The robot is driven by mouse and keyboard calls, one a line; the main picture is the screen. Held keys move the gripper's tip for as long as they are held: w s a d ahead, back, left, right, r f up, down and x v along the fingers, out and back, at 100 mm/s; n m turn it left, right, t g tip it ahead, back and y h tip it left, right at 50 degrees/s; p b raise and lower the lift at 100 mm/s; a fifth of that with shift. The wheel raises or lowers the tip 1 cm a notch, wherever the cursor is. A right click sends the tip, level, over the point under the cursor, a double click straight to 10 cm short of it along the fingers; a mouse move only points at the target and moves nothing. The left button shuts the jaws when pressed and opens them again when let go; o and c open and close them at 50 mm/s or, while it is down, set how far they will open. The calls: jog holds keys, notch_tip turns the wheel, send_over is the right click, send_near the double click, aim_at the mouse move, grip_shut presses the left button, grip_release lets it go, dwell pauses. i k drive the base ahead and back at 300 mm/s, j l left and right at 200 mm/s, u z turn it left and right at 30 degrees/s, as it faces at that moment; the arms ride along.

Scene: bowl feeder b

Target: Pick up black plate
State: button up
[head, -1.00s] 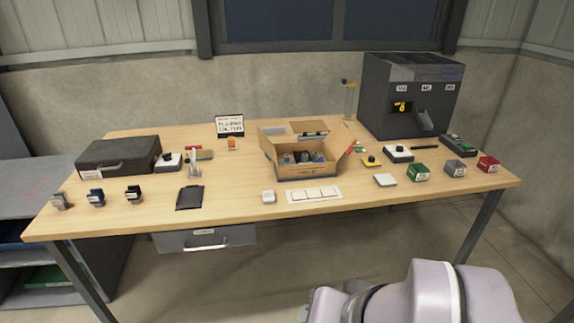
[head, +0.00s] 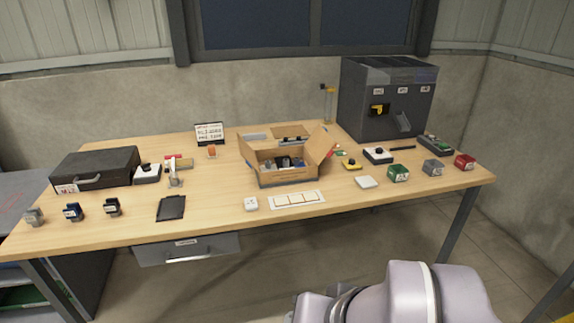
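The black plate (head: 171,208) lies flat on the wooden table (head: 225,211), near its front edge and left of the middle. It looks like a thin black rectangle with a small tab on its far side. Nothing touches it. Part of my arm shows at the bottom right, in front of the table and well apart from the plate. My gripper's fingers cannot be made out.
A black case (head: 96,167) and several small dark blocks stand left of the plate. A white socket (head: 250,203) and a white panel (head: 297,199) lie to its right. An open cardboard box (head: 286,176) stands mid-table. A dark dispenser (head: 357,105) stands at the back right.

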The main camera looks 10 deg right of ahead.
aim_at(284, 160)
jog(key=i+l, duration=0.15)
jog(key=i, duration=0.45)
jog(key=i+l, duration=0.2)
jog(key=i, duration=0.4)
jog(key=i+l, duration=0.15)
jog(key=i, duration=0.45)
